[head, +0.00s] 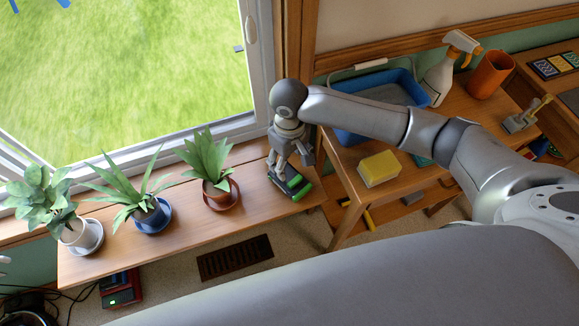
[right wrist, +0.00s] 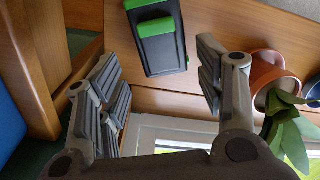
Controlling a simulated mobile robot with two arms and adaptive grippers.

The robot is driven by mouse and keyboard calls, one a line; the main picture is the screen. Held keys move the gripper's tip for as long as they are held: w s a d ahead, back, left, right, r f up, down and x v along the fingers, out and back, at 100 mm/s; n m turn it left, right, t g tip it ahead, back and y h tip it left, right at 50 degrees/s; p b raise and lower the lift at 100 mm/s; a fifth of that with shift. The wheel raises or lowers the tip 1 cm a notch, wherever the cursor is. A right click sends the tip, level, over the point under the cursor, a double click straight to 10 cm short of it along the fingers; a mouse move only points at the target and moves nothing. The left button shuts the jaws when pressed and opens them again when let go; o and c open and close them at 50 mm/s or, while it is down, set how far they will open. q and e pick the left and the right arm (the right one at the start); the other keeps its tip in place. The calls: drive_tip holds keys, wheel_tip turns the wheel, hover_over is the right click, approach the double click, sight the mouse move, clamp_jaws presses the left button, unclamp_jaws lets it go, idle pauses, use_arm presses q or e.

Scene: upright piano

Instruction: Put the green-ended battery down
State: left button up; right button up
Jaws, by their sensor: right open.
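The green-ended battery (head: 289,184) is a dark block with bright green parts. It lies on the right end of the wooden window bench (head: 190,234), by the bench's edge. In the right wrist view the battery (right wrist: 165,53) shows beyond the fingers, on bare wood. My right gripper (head: 292,160) points down over the battery. Its fingers (right wrist: 160,78) are spread, with a gap between them and the battery, and hold nothing. In the head view the gripper partly hides the battery. My left gripper is not in view.
Potted plants stand left of the battery; the nearest is in a terracotta pot (head: 220,194). Right is a wooden table with a blue tub (head: 352,137), a yellow sponge (head: 379,168) and a spray bottle (head: 440,82). A red device (head: 121,292) sits on the floor.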

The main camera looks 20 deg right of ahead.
wheel_tip(320, 180, up, 5)
drive_tip(key=shift+r, duration=0.1)
idle(0.7)
